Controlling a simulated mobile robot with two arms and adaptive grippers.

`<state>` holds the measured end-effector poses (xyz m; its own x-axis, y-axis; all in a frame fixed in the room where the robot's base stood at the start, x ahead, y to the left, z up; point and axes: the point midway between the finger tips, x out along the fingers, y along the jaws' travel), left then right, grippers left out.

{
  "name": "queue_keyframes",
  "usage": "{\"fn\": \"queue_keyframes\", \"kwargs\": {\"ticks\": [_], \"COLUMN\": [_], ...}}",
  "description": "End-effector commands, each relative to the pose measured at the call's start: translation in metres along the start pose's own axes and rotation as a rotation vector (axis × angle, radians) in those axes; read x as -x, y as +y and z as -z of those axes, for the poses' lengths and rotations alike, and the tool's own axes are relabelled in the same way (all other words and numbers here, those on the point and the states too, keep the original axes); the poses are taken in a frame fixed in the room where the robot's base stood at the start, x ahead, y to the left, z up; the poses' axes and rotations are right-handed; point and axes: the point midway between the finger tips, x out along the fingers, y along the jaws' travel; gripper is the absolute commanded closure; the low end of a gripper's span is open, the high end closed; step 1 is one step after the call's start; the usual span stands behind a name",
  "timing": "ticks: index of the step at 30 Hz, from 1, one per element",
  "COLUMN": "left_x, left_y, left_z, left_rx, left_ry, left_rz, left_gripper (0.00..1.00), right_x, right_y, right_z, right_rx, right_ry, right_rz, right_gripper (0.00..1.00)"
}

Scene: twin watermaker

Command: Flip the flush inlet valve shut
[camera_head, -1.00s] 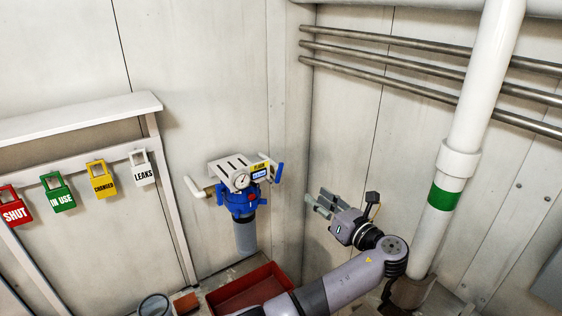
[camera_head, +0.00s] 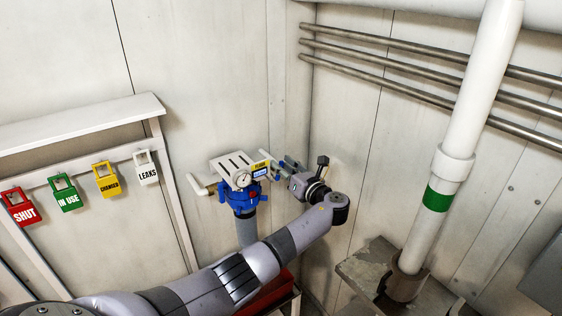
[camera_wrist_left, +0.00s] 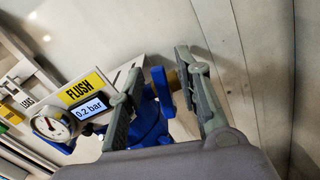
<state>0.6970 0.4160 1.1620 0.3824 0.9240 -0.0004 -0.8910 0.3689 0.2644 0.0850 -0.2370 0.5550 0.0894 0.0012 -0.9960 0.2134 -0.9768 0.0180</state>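The flush filter unit has a blue housing (camera_head: 240,196) under a white bracket on the wall, with a round gauge (camera_head: 243,179) and a yellow FLUSH label. In the left wrist view the label (camera_wrist_left: 82,88) sits above a display reading 0.2 bar. The blue valve lever (camera_wrist_left: 161,88) is at the unit's right side, beside a brass fitting (camera_wrist_left: 173,79). My left gripper (camera_head: 279,165) is open at that side. In the left wrist view its fingers (camera_wrist_left: 157,68) stand apart on either side of the lever; contact cannot be told. My right gripper is out of view.
Tags hang on a rail at left: SHUT (camera_head: 20,207), IN USE (camera_head: 65,193), a yellow one (camera_head: 106,180) and LEAKS (camera_head: 146,168). A red tray (camera_head: 268,294) lies below, partly hidden by my arm. A white pipe (camera_head: 459,140) stands at right.

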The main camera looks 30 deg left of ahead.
Motion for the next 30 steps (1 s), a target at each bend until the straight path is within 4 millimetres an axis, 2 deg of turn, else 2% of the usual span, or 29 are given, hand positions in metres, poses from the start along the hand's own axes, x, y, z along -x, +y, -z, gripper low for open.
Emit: {"fn": "queue_keyframes", "kwargs": {"ticks": [4,13,27,30], "left_x": [-0.0109,-0.0131,-0.0127,-0.0126], "left_y": [0.0004,0.0001,0.0000,0.0000], "left_z": [0.0001,0.0005,0.0007,0.0007], "left_rx": [-0.001,0.000,0.000,0.000], "left_ry": [0.001,0.001,0.001,0.001], "left_rz": [-0.001,0.001,0.001,0.001], "left_gripper": [0.68,0.68,0.99,1.00], "right_x": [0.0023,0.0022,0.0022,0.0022], "right_y": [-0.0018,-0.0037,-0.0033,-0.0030], "right_z": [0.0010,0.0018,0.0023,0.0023], "right_rx": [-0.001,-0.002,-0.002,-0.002], "right_ry": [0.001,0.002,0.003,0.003], "right_rz": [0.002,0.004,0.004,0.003], "right_gripper": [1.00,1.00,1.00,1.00]}}
